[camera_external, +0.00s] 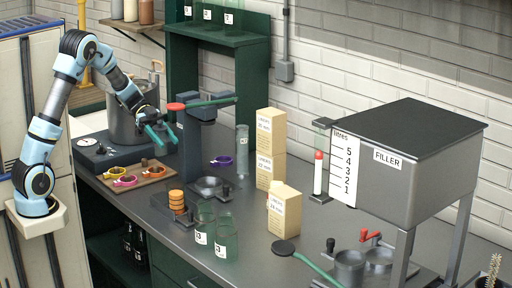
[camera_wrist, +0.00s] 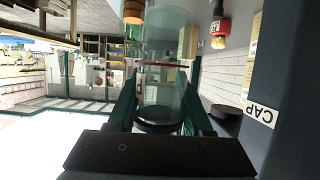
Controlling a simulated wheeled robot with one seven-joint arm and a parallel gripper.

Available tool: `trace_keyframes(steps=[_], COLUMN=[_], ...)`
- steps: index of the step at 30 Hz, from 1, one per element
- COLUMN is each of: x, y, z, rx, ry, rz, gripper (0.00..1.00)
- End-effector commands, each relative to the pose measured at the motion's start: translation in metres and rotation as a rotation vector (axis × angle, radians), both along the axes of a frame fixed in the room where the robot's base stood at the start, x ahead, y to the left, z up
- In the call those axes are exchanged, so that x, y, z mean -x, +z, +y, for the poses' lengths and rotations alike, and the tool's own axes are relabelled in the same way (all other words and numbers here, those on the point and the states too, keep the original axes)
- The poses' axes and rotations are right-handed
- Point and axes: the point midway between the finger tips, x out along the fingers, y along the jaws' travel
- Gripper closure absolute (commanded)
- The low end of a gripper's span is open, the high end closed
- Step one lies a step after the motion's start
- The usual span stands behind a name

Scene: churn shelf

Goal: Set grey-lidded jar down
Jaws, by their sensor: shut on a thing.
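My gripper (camera_external: 163,134) is in the air over the left part of the counter, beside the dark press-like stand. In the wrist view my gripper (camera_wrist: 163,85) has its green fingers on either side of a clear glass jar (camera_wrist: 165,45) and is shut on it. The jar's dark grey round end (camera_wrist: 158,118) lies close to the palm; I cannot tell for sure that this is the lid. A thin red line crosses the glass.
The grey counter (camera_external: 150,205) carries a steel pot (camera_external: 125,128), a dark stand (camera_external: 194,150) with a red-knobbed green lever, several coloured rings, two glass jars (camera_external: 204,228), cream boxes (camera_external: 285,212) and the filler tank (camera_external: 420,165). Some counter is bare near the front left.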

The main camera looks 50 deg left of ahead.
Motion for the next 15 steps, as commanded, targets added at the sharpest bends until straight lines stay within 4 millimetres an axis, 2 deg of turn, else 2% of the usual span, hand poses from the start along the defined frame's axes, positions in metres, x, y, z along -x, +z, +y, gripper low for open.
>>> trace_keyframes(steps=[1, 12, 15], x=[0.0, 0.0, 0.0], y=[-0.011, -0.072, -0.084], z=[0.0, 0.0, 0.0], rx=[0.001, 0.002, 0.002], ry=[0.001, 0.002, 0.001], rz=[0.004, 0.004, 0.002], gripper=[1.0, 1.0, 1.0])
